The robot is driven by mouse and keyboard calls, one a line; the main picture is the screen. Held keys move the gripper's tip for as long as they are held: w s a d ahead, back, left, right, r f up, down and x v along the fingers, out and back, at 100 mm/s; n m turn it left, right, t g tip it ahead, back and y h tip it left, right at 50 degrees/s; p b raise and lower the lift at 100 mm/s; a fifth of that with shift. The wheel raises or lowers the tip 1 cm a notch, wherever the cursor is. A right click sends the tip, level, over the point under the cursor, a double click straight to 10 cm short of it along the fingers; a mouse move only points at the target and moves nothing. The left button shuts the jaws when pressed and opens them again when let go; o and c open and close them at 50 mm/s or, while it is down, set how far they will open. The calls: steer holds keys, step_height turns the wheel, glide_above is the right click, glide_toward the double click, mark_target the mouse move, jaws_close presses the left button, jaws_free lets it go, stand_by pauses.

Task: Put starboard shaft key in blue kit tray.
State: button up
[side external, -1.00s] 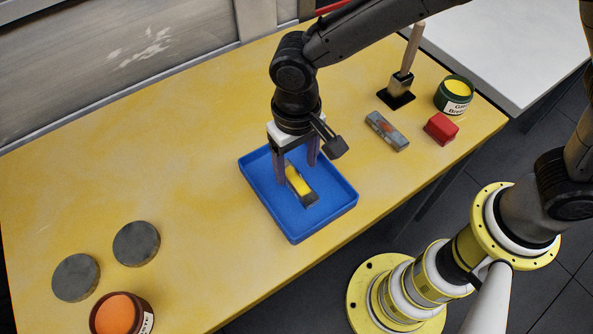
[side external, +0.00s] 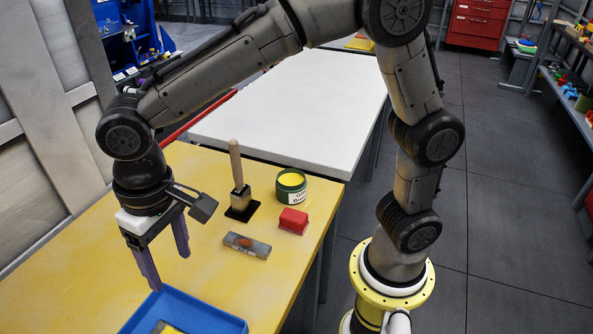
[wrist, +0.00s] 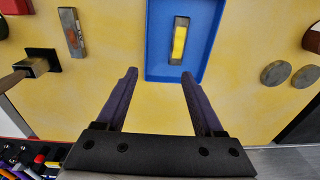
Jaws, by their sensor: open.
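The blue kit tray (side external: 192,312) is cut off at the bottom of the side view and shows more fully in the wrist view (wrist: 204,28). In it lies a grey bar with a yellow face (wrist: 180,40), whose end shows in the side view (side external: 165,328). A second grey bar with an orange-red mark (side external: 247,245) lies on the yellow table; it also shows in the wrist view (wrist: 71,32). I cannot tell by any label which is the starboard shaft key. My gripper (side external: 169,269) is open and empty, above the table and clear of the tray.
A brush (side external: 238,185) stands upright on a dark pad, near a green can (side external: 291,188) and a red block (side external: 293,221). Two grey discs (wrist: 290,75) lie beyond the tray. A white table (side external: 300,105) adjoins behind.

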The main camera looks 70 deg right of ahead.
steer(key=s+d+r+t, duration=0.1)
steer(key=s+d+r, duration=0.15)
steer(key=d, duration=0.45)
steer(key=s+d+r+t, duration=0.1)
steer(key=s+d+r, duration=0.1)
steer(key=d+r, duration=0.35)
steer(key=s+d+f+t, duration=0.3)
steer(key=s+d, duration=0.7)
steer(key=d, duration=0.1)
steer(key=shift+s+d, duration=0.2)
steer(key=shift+d, duration=0.2)
